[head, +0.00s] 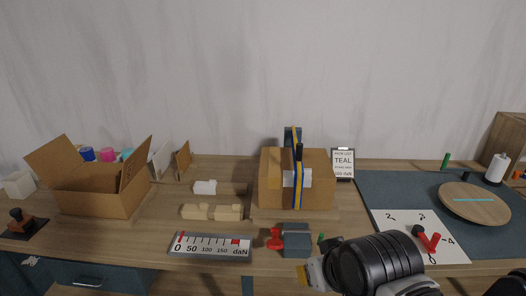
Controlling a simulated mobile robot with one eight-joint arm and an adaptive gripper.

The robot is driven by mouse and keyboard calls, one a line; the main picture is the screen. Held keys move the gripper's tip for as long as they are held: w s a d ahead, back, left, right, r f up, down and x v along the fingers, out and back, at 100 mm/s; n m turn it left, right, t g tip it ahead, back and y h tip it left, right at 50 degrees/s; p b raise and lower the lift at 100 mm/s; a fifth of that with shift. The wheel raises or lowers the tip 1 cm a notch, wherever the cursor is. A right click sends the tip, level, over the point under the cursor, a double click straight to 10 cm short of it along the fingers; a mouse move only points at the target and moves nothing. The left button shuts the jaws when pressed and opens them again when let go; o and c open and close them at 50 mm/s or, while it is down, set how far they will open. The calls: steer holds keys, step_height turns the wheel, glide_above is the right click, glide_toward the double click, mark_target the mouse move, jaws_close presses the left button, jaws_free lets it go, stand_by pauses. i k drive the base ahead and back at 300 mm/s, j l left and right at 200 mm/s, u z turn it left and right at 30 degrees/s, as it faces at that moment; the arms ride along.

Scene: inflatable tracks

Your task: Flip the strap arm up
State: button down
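A closed brown cardboard box (322,192) stands at the centre of the table in the head view. A blue and yellow strap (299,197) runs up its front and over the top. A blue upright piece (291,133) with a black part (299,152) rises at the strap's top; I cannot tell clearly which part is the strap arm. My gripper (306,273) is low at the front, below and right of the box and apart from it. It points left, and its fingers are too small and hidden to read.
A gauge plate marked daN (210,246), a red knob (275,239) and a grey-blue block (295,231) lie before the box. An open carton (105,203) stands left. A TEAL sign (343,163) stands behind right. A round board (475,205) rests on the blue mat (390,190).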

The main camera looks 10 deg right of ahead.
mark_target(297, 147)
steer(key=i+l, duration=0.15)
steer(key=l, duration=0.3)
steer(key=i+l, duration=0.15)
steer(key=l, duration=0.25)
steer(key=i+l+u, duration=0.1)
steer(key=l, duration=0.35)
steer(key=i+l, duration=0.15)
steer(key=l, duration=0.3)
